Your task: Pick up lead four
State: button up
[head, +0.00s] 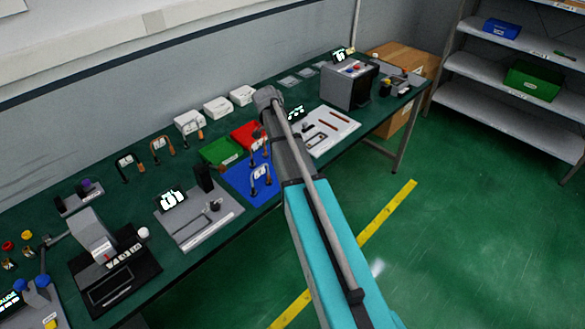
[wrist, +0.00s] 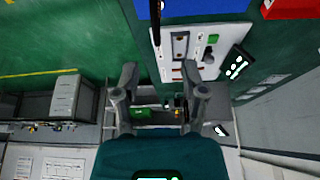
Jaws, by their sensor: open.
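Several U-shaped leads with dark and copper-coloured ends stand on the green bench in the head view. One lead (head: 126,162) is at the left, another (head: 161,147) is to its right, and one (head: 262,177) is on the blue mat (head: 240,180). Their white tags are too small to read, so I cannot tell which is lead four. My gripper (wrist: 160,80) is open in the wrist view, with nothing seen between its fingers. No lead can be made out in the wrist view. In the head view my arm crosses the bench and I cannot make out the fingers.
A red tray (head: 246,133) and green tray (head: 218,150) lie beside the blue mat. A white panel (head: 336,126) with parts lies right of my arm; it also shows in the wrist view (wrist: 205,72). A grey box machine (head: 346,88) stands farther back. Shelves (head: 505,103) stand across the floor.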

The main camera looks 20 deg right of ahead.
jog(key=shift+b+x, duration=2.3)
jog(key=shift+x, duration=0.45)
jog(key=shift+f, duration=0.1)
jog(key=b+x, duration=0.3)
jog(key=shift+s, duration=0.3)
jog(key=shift+b+x, duration=0.95)
jog(key=shift+x, duration=0.1)
jog(key=shift+d, duration=0.1)
grip_shut()
